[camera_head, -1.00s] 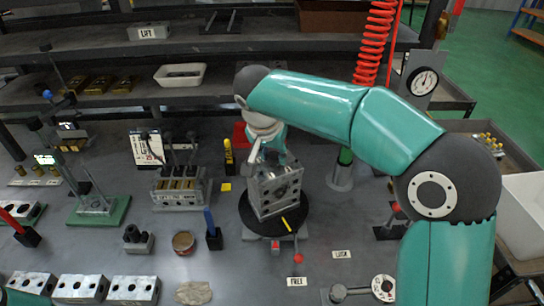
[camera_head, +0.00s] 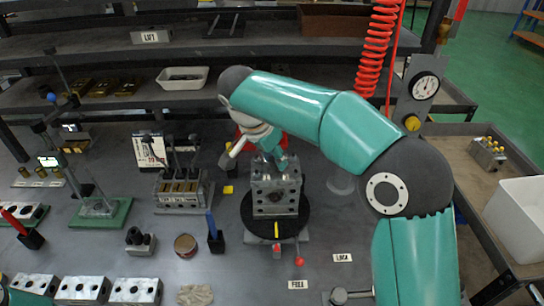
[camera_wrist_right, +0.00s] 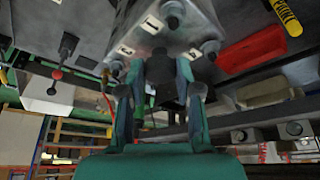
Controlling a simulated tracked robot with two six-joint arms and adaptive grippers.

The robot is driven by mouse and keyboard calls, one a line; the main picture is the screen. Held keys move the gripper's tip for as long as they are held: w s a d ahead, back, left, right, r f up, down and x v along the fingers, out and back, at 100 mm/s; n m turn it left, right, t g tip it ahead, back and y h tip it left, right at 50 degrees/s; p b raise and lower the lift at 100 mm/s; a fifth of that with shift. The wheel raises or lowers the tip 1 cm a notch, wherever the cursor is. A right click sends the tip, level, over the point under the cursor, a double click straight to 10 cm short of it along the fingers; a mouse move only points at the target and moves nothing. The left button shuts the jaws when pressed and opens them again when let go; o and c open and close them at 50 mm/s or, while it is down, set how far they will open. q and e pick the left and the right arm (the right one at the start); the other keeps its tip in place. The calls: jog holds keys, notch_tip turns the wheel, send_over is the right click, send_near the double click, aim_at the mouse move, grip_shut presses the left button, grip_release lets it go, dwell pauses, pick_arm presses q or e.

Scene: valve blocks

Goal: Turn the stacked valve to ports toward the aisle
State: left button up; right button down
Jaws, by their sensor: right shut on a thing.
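The stacked valve (camera_head: 275,197) is a grey metal block with round ports on its front face. It stands upright on a black round turntable (camera_head: 248,218), its ported face toward the front of the bench. My right gripper (camera_head: 272,160) reaches down onto its top from behind. In the right wrist view, the gripper's fingers (camera_wrist_right: 161,95) are shut around a dark post (camera_wrist_right: 160,68) on the valve's face, which has bolts and small white labels (camera_wrist_right: 152,22). The fingertips are partly hidden in the head view. My left gripper is not in view.
A red-knobbed lever (camera_head: 299,261) is at the turntable's front, with FREE (camera_head: 298,285) and LOCK (camera_head: 343,258) labels near it. A blue-handled tool (camera_head: 212,228) stands to the left. Several drilled blocks (camera_head: 82,290) line the front left. A gauge (camera_head: 424,88) stands at the right.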

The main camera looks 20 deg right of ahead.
jog(key=shift+w+d+r, duration=0.1)
jog(key=shift+w+r, duration=0.1)
jog(key=c, duration=1.2)
grip_release()
jog(key=shift+c, duration=0.2)
jog(key=o, duration=0.4)
jog(key=shift+f, duration=0.15)
jog(key=v, duration=1.2)
jog(key=shift+f, duration=0.1)
